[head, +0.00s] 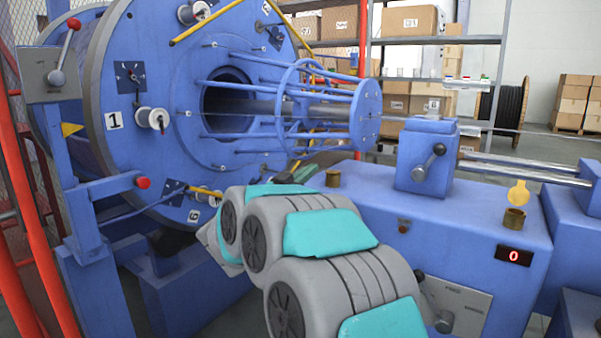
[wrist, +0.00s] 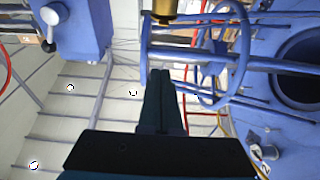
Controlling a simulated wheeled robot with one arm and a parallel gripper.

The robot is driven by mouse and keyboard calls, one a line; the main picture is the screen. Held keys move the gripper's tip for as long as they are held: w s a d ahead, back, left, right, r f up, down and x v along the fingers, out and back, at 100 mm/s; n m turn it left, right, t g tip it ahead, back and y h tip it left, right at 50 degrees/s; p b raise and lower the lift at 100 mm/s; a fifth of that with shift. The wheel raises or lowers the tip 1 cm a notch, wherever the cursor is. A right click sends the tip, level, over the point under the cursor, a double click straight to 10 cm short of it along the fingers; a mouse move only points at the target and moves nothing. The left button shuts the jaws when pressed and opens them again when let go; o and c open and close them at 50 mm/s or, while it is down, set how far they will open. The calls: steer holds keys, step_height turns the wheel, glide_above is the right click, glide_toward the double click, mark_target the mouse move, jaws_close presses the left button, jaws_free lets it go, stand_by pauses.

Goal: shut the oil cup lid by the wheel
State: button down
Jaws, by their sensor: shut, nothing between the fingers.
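A brass oil cup (head: 333,178) stands on the blue housing near the big numbered wheel (head: 140,85). I cannot make out its lid in the head view. A brass piece, seemingly this cup (wrist: 163,8), shows at the top edge of the wrist view, partly cut off. A second brass cup (head: 514,219) stands at the housing's right, with a round yellow lid (head: 518,192) raised above it. My gripper (wrist: 160,72) is shut and empty, with its fingertips apart from the brass piece. In the head view my arm largely hides the gripper.
A blue caged wheel frame (head: 365,115) with long rods lies close behind the near cup. A blue block with a black-knobbed lever (head: 430,160) stands on the housing between the cups. A red display (head: 514,256) is on the housing's front.

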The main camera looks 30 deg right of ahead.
steer(key=r, duration=0.2)
glide_above(328, 174)
steer(key=a, duration=0.1)
steer(key=shift+s+a, duration=0.15)
steer(key=shift+s, duration=0.05)
steer(key=shift+w+f, duration=0.1)
steer(key=shift+f, duration=0.3)
steer(key=shift+a+f, duration=0.15)
steer(key=shift+f, duration=1.5)
steer(key=shift+f+h+b, duration=0.4)
steer(key=shift+f+b, duration=0.25)
steer(key=shift+f, duration=0.25)
steer(key=shift+s+a+f+h+b, duration=0.1)
steer(key=shift+s+f+h+b, duration=0.1)
steer(key=shift+h+b, duration=0.15)
steer(key=shift+r, duration=0.1)
